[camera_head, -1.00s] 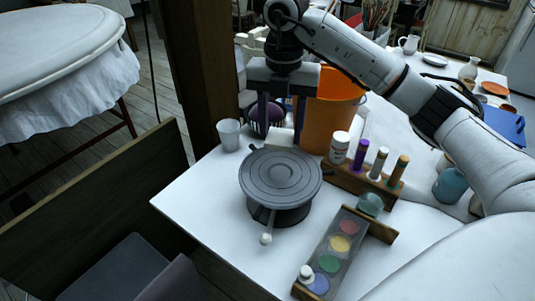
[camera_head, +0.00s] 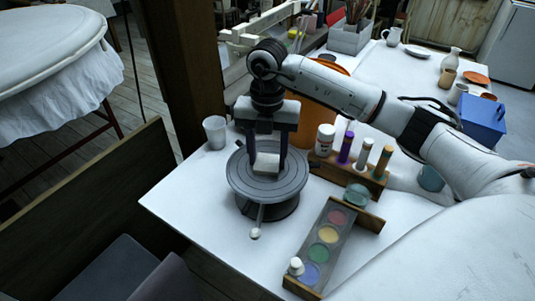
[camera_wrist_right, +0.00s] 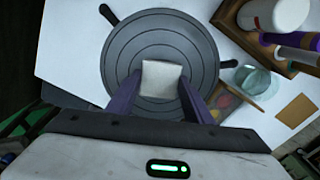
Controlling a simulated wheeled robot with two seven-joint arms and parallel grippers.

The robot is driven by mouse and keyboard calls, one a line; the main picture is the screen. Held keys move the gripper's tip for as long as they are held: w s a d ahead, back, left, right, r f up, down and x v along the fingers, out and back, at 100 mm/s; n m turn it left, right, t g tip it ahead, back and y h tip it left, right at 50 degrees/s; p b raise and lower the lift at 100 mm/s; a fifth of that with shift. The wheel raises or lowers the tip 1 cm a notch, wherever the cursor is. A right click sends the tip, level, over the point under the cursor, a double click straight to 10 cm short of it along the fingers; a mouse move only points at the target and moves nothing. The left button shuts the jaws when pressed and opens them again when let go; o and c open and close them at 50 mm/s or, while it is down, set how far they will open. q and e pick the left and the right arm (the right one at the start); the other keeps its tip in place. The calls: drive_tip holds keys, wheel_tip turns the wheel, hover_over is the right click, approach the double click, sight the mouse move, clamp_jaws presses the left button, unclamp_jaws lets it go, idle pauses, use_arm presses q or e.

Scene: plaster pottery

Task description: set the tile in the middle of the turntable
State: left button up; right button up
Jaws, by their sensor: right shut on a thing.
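The tile (camera_head: 266,164) is a small whitish square. My right gripper (camera_head: 267,158) is shut on it, with one dark purple finger at each side. The tile is over the middle of the grey turntable (camera_head: 240,183), which has rings on its top. In the right wrist view the tile (camera_wrist_right: 161,78) sits between the fingertips (camera_wrist_right: 160,92), inside the inner rings of the turntable (camera_wrist_right: 125,50). I cannot tell whether the tile touches the top. The left gripper is not in view.
A translucent cup (camera_head: 215,132) stands behind left of the turntable. An orange bucket (camera_head: 310,119) is behind my right arm. A wooden rack (camera_head: 345,172) with bottles and a paint palette (camera_head: 329,240) stand to the right. The turntable's handle (camera_head: 256,233) points to the front.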

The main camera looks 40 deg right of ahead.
sight(268, 161)
drive_tip(key=o, duration=1.1)
wheel_tip(268, 161, up, 12)
drive_tip(key=shift+p, duration=0.3)
drive_tip(key=shift+r, duration=0.1)
